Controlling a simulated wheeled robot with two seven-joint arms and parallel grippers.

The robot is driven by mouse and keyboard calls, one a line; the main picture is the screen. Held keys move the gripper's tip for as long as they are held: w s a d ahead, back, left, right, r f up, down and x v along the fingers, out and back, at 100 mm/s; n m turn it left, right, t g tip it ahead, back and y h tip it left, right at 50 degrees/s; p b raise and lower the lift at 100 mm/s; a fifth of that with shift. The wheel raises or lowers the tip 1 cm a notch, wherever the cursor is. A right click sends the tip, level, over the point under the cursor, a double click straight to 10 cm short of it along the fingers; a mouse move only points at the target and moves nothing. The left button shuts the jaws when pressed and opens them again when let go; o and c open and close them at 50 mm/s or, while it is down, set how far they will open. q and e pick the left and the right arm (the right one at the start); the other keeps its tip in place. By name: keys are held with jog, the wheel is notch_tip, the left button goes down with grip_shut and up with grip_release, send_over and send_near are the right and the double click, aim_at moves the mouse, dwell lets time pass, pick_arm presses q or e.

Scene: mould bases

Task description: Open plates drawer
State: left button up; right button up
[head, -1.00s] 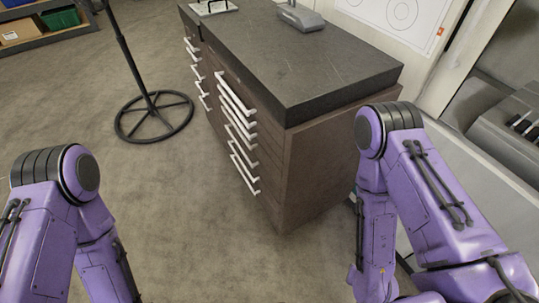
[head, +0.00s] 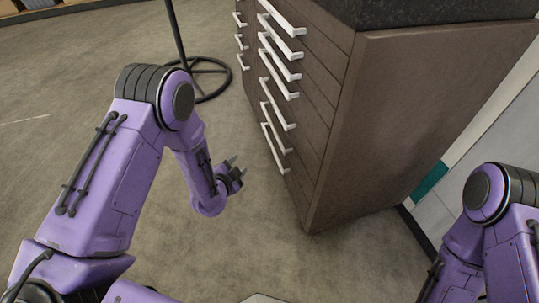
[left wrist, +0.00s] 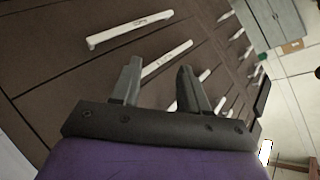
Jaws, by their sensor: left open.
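The brown drawer cabinet (head: 335,140) stands ahead, with a column of several white bar handles (head: 280,100) on its near drawers. All the drawers I can see look shut. My left gripper (head: 235,170) is open and empty, in front of the lower handles and apart from them. In the left wrist view its two fingers (left wrist: 158,84) point toward the drawer fronts, with one white handle (left wrist: 166,58) beyond the gap and another handle (left wrist: 130,29) to the upper left. Small marks on the handles are too small to read, so I cannot tell which drawer is the plates drawer. My right gripper is out of view.
A black stand with a round base (head: 207,80) is on the floor left of the cabinet. A second column of handles (head: 241,42) lies farther back. The cabinet's dark top (head: 440,12) is at the upper right. The floor (head: 262,235) before the drawers is clear.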

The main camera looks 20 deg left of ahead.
pick_arm(q)
jog(key=w+d+f+m+t+h+b, duration=0.1)
jog(key=w+d+m+t+b, duration=0.1)
jog(key=w+m+b, duration=0.3)
jog(key=w+d+f+m+t+h+b, duration=0.1)
jog(key=w+m+b, duration=0.4)
jog(key=w+b, duration=0.6)
jog(key=w+d+t+h, duration=0.1)
jog(key=w, duration=0.5)
jog(key=shift+d+f, duration=0.25)
grip_shut()
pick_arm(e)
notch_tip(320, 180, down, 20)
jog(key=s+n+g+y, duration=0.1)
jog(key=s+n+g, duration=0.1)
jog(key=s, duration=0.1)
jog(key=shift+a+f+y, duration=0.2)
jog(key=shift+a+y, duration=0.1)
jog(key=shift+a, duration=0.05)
